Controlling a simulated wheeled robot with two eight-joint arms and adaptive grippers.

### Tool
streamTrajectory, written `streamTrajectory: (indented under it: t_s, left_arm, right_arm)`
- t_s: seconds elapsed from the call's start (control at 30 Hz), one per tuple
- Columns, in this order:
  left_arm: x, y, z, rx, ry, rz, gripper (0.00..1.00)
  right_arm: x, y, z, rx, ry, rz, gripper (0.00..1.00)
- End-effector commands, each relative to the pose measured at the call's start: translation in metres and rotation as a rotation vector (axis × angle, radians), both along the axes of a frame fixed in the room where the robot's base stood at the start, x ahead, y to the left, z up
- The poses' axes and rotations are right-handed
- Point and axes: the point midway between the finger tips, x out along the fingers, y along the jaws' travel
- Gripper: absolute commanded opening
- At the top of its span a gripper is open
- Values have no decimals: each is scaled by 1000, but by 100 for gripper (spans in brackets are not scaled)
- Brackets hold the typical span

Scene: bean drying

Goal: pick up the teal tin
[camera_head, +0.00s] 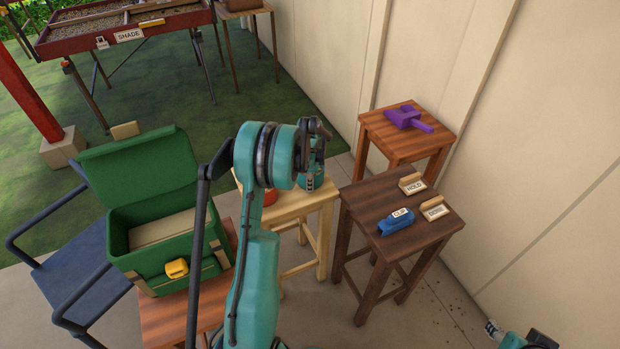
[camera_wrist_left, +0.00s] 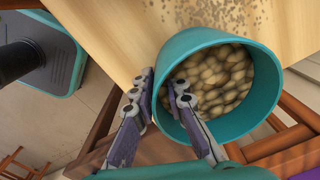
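The teal tin (camera_wrist_left: 262,95), full of pale beans, fills the right of the left wrist view, its open mouth facing the camera. My left gripper (camera_wrist_left: 161,83) has one finger outside the tin's wall and one just inside the rim. Both tips are close to the wall; I cannot tell whether they press on it. In the head view my left gripper (camera_head: 310,182) points down over the pale wooden stool (camera_head: 300,208), and my arm hides most of what is there. Part of my right gripper (camera_head: 492,329) shows at the bottom right, away from the stools.
A dark stool (camera_head: 362,208) holds a blue clip (camera_head: 396,224) and small signs. A reddish stool (camera_head: 384,133) behind it holds a purple object (camera_head: 408,119). An open green box (camera_head: 121,225) stands left of my arm. The wall (camera_head: 545,150) bounds the right.

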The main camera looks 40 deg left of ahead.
Motion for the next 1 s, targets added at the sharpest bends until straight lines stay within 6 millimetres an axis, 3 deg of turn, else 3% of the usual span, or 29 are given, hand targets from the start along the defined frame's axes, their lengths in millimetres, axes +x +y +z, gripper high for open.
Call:
streamTrajectory:
  t_s: [0.13, 0.17, 0.2, 0.67, 0.87, 1.0]
  left_arm:
    - [0, -1, 0, -1, 1, 0, 13]
    - [0, -1, 0, -1, 1, 0, 10]
    - [0, -1, 0, -1, 1, 0, 0]
    - [0, -1, 3, -1, 1, 0, 0]
    - [0, -1, 22, -1, 1, 0, 0]
    - [-1, -2, 49, -1, 1, 0, 0]
  right_arm:
    - [0, 0, 1, 0, 0, 0, 40]
    - [0, 0, 1, 0, 0, 0, 40]
    - [0, 0, 1, 0, 0, 0, 40]
    - [0, 0, 2, 0, 0, 0, 40]
    - [0, 0, 11, 0, 0, 0, 40]
    - [0, 0, 22, 0, 0, 0, 40]
